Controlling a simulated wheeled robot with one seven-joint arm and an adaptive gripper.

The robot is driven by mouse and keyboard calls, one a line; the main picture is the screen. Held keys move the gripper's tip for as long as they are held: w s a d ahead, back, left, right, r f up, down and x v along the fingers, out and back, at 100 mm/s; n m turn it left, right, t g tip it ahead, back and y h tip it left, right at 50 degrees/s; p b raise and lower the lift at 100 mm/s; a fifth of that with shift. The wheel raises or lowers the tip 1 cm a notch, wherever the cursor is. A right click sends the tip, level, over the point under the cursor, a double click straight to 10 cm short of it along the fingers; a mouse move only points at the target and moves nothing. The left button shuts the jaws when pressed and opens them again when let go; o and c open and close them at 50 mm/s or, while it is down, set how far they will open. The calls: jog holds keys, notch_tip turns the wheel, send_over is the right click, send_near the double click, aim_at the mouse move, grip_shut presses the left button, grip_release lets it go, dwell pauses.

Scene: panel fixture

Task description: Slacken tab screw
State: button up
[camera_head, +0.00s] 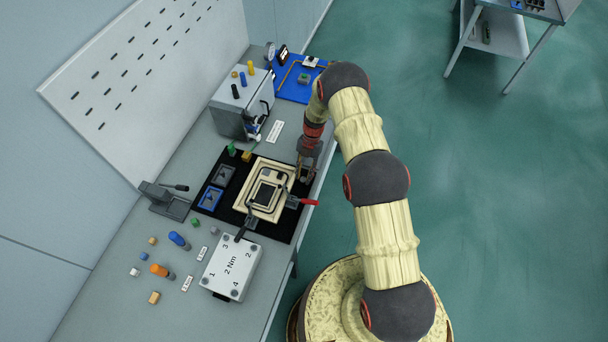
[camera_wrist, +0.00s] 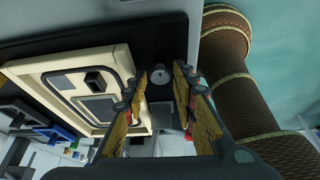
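A cream panel fixture (camera_head: 281,206) with a dark-rimmed opening lies on a black mat (camera_head: 233,211); it fills the left of the wrist view (camera_wrist: 50,65). My gripper (camera_head: 305,177) points down near the mat's right edge, beside the fixture's upper right corner. In the wrist view my gripper (camera_wrist: 160,80) has its two yellow-padded fingers apart. A small round grey screw-like head (camera_wrist: 160,76) shows in the gap between the fingertips, beside the panel's edge. I cannot tell its height relative to the tips, and no contact is visible. Whether it is the tab screw is unclear.
A red-handled clamp (camera_head: 308,202) stands at the fixture's right. A white box marked 2 Nm (camera_head: 231,266) lies below the mat. Loose pegs and blocks lie lower left.

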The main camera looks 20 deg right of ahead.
notch_tip(320, 180, up, 10)
dwell(0.7)
jog(key=shift+o, duration=0.2)
